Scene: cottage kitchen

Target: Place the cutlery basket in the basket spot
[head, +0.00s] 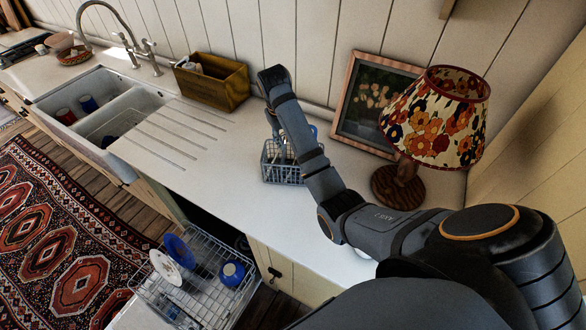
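The grey wire cutlery basket (283,174) stands on the white counter, with some cutlery upright in it. My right arm reaches in from the right, and its forearm covers the basket's right side. My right gripper is largely hidden behind that arm, at or just above the basket. I cannot tell whether its fingers hold the basket. I cannot make out a marked basket spot. The pulled-out dishwasher rack (205,303) is at the bottom, with a white plate (174,259), a blue plate (178,243) and a blue mug (232,272) in it. My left gripper is not in view.
A patterned lamp (437,118) and a framed picture (372,105) stand right of the basket. A wooden box (211,84) stands at the wall. A sink (88,108) with cups is at left. The ribbed drainboard (180,133) is clear. A rug (60,240) lies on the floor.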

